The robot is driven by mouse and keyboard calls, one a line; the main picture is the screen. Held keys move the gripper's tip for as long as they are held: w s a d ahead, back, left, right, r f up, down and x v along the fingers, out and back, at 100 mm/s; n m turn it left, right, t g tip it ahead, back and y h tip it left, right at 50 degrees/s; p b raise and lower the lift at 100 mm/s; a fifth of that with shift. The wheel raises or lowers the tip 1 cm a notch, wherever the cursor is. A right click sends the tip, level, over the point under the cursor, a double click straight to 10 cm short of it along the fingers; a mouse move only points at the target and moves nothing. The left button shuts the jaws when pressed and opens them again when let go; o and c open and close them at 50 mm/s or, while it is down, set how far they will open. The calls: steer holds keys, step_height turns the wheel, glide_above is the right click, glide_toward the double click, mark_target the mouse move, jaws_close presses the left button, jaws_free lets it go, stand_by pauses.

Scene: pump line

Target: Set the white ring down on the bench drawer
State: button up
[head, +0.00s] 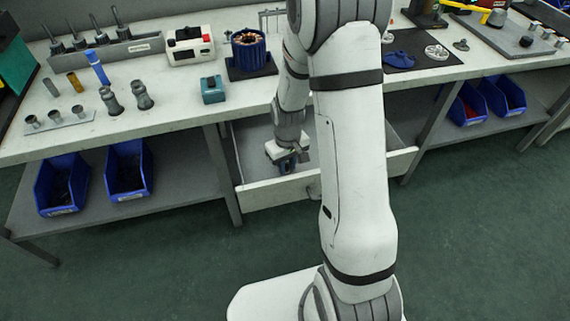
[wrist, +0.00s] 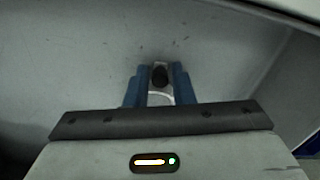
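The bench drawer (head: 279,194) is pulled out under the bench, with its pale front panel toward me and its grey floor bare where it shows. My gripper (head: 287,168) is low over the drawer, inside its walls. In the wrist view my gripper's blue fingers (wrist: 160,82) point at the drawer floor (wrist: 95,65). A white curved edge of the white ring (wrist: 160,99) spans the gap between the fingers and seems to touch both. A dark patch shows between the fingertips. The rest of the ring is hidden. I cannot tell whether the ring touches the floor.
Blue bins (head: 128,170) stand on the shelf left of the drawer, and more blue bins (head: 468,104) stand to its right. The bench top (head: 180,108) above holds a teal block (head: 213,89), a dark blue finned housing (head: 249,50) and other parts. My arm hides part of the drawer.

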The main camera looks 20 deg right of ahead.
steer(key=o, duration=0.3)
steer(key=shift+r, duration=0.1)
step_height(320, 180, up, 12)
steer(key=p, duration=0.2)
steer(key=s+r+m+t, duration=0.1)
steer(key=s+r, duration=0.5)
steer(key=s, duration=0.2)
steer(key=s+r+m+t, duration=0.1)
steer(key=s+r+m, duration=0.1)
steer(key=s+r, duration=0.4)
steer(key=s, duration=0.2)
steer(key=shift+s+a, duration=0.3)
steer(key=shift+a, duration=0.1)
